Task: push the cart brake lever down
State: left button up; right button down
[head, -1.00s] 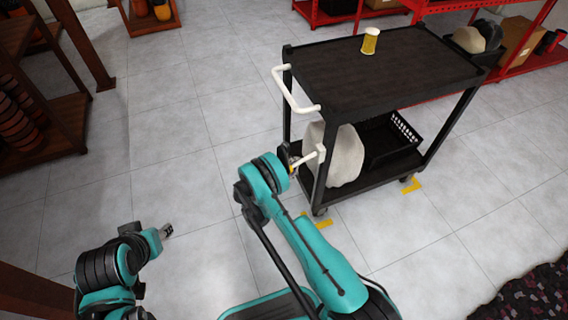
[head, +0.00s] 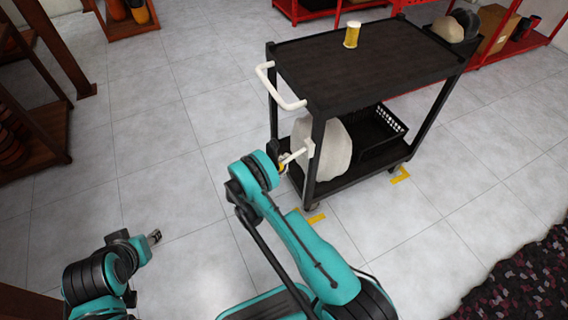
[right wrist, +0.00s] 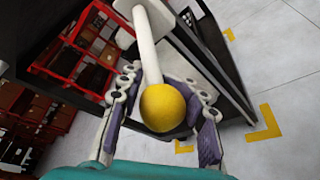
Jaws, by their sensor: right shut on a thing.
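The black cart (head: 370,62) stands to the right of centre in the head view. Its brake lever (head: 294,157) is a white bar sticking out from the near left post, below the white push handle (head: 270,85). In the right wrist view the white bar (right wrist: 148,48) ends in a yellow ball knob (right wrist: 162,107). My right gripper (head: 279,159) is at the knob end. Its fingers (right wrist: 163,112) are on both sides of the knob and shut on it. My left gripper (head: 155,237) is low at the left, away from the cart; its jaws are too small to read.
A yellow-and-white spool-like item (head: 352,35) stands on the cart top. A pale sack-like object (head: 325,145) and a black basket (head: 375,138) are on the lower shelf. Yellow floor marks (head: 316,218) lie by the wheels. Open tiled floor is to the left.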

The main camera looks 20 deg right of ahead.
aim_at(287, 160)
jog(key=shift+s+d+f, duration=0.15)
jog(key=shift+s+d, duration=0.15)
dwell(0.5)
jog(key=c, duration=1)
grip_release()
jog(key=shift+d, duration=0.1)
jog(key=shift+r, duration=0.4)
notch_tip(287, 160, up, 9)
jog(key=shift+r, duration=0.2)
